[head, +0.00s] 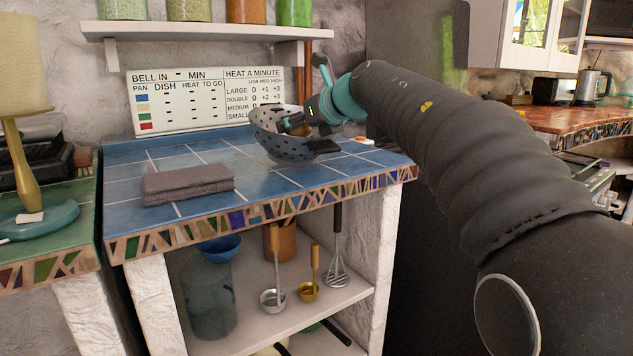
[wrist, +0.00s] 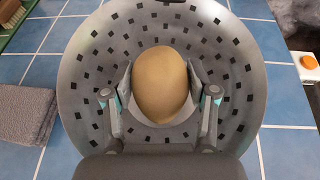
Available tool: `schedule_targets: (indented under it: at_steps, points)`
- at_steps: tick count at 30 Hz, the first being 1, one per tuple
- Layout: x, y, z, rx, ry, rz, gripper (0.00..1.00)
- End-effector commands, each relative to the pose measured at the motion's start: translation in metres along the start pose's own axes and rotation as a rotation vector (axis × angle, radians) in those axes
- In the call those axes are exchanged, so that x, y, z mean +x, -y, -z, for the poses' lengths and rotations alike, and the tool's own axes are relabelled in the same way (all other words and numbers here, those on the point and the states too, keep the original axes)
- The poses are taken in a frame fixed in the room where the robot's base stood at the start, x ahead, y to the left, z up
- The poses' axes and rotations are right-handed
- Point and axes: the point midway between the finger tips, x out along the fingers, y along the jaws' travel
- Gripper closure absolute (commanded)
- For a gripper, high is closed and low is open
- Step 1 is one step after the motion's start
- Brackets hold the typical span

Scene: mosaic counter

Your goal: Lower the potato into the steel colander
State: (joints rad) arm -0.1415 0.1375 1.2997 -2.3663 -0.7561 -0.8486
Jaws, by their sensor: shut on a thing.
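The potato (wrist: 164,84) is a smooth tan oval between my gripper's two fingers in the wrist view. My gripper (wrist: 164,92) is shut on it, with a finger on each side. The steel colander (wrist: 95,60) is a grey bowl with dark holes, and from above it surrounds the potato and fingers. I cannot tell whether the potato touches the colander's bottom.
A folded grey cloth (head: 188,184) lies on the counter (head: 255,187) left of the colander. A small white block with an orange knob (wrist: 308,68) is to the right. A sign (head: 205,98) leans at the back wall, under a shelf (head: 200,30) of jars.

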Motion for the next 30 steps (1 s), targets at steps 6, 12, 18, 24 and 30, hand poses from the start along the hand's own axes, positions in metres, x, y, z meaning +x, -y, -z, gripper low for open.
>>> schedule_targets:
  at_steps: [6,12,18,24,30]
  points:
    - [-0.002,0.001,-0.002,-0.001,0.004,0.004,0.13]
    - [-0.003,0.001,-0.003,-0.002,0.005,0.004,0.13]
    - [-0.009,0.001,-0.003,-0.002,0.005,0.004,0.13]
    - [-0.042,0.001,-0.004,-0.003,0.008,0.006,0.13]
    - [-0.082,0.001,-0.003,-0.002,0.007,0.006,0.13]
